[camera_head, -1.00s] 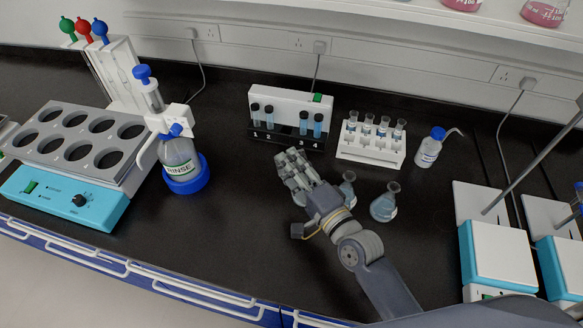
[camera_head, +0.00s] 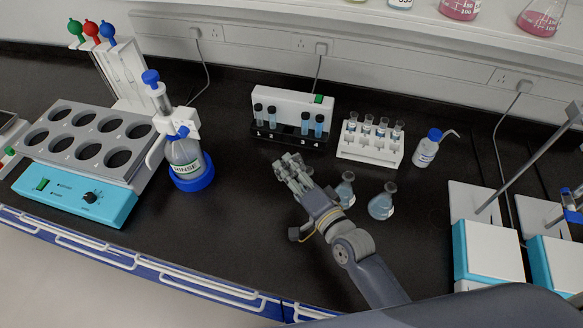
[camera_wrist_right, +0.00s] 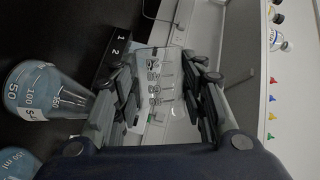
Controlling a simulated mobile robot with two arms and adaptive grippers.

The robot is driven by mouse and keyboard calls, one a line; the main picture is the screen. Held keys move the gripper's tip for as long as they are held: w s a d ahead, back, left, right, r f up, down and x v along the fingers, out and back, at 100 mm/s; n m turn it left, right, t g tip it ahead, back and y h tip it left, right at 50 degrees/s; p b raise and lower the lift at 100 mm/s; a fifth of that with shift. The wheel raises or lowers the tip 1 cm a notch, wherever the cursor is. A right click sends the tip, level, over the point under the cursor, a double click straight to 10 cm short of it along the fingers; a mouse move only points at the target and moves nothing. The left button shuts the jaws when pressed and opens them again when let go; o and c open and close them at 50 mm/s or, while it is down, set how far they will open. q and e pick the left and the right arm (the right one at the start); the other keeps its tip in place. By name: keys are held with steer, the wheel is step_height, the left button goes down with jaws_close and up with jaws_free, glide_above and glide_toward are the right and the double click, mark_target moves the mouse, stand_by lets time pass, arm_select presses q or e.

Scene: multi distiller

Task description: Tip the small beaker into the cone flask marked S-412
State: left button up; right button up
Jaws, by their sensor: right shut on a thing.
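My right gripper (camera_head: 290,171) is over the middle of the bench, pointing toward the back. In the right wrist view, the gripper (camera_wrist_right: 160,95) is shut on the small clear beaker (camera_wrist_right: 160,82), with graduation marks, between its fingers. Its contents are hard to make out. In the head view the fingers mostly hide the beaker. Two cone flasks with bluish liquid stand right of the gripper: a nearer one (camera_head: 345,191) and one farther right (camera_head: 382,204). In the wrist view one flask (camera_wrist_right: 42,84) shows a label, only partly readable; I cannot tell which flask is S-412. My left gripper is out of view.
A numbered tube stand (camera_head: 292,113) and a white vial rack (camera_head: 370,148) stand behind the gripper. A wash bottle (camera_head: 426,150) is at the back right. The rinse bottle (camera_head: 186,158) and a block with round wells (camera_head: 90,140) are at left. Bare bench lies in front.

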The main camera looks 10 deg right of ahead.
mark_target(277, 174)
steer(key=a+r+p, duration=0.1)
steer(key=p, duration=0.1)
steer(key=a+r+p, duration=0.1)
steer(key=a+r, duration=0.1)
steer(key=shift+s+a+p, duration=0.2)
steer(key=shift+p, duration=0.15)
steer(key=shift+a, duration=0.35)
steer(key=shift+d, duration=0.1)
steer(key=shift+a+f+n+g+h+p, duration=0.15)
steer(key=shift+f+n+h+p, duration=0.3)
steer(key=shift+n+p, duration=0.45)
steer(key=shift+f+n+g+h+p, duration=0.25)
steer(key=shift+f+n+p, duration=0.35)
steer(key=shift+n, duration=0.35)
steer(key=shift+a+f+n+g+h+p, duration=0.1)
steer(key=shift+f+n+h+p, duration=0.3)
steer(key=shift+n+p, duration=0.5)
